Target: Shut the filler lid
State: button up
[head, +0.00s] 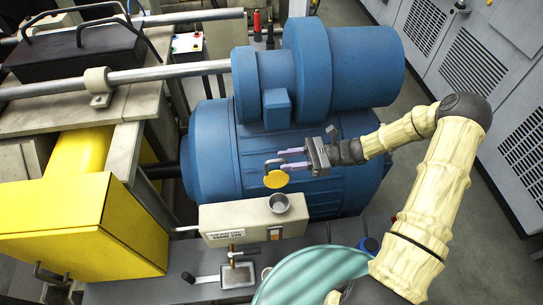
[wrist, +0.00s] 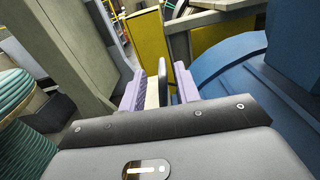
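The filler lid, a small round yellow disc (head: 275,179) with a dark loop at its top, stands raised above a grey box (head: 250,222). The open round filler neck (head: 279,203) sits on the box's top, just below and right of the disc. My gripper (head: 282,160) is to the right of the loop, its two lilac fingers apart and pointing left, with the tips close to the loop. I cannot tell whether they touch it. In the wrist view the fingers (wrist: 160,88) also show apart; a narrow grey and cream shape appears between them, and I cannot tell what it is.
A large blue motor (head: 330,75) stands behind my gripper. A yellow housing (head: 75,230) is at the left. A small lever valve (head: 238,270) stands in front of the box. A green ribbed drum (head: 310,280) is at the front. Grey cabinets (head: 470,65) line the right.

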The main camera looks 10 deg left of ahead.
aim_at(279, 161)
jog(key=shift+p+x, duration=0.4)
jog(key=shift+x, duration=0.75)
jog(key=shift+s+a, duration=0.15)
jog(key=shift+a, duration=0.3)
jog(key=shift+c, duration=0.2)
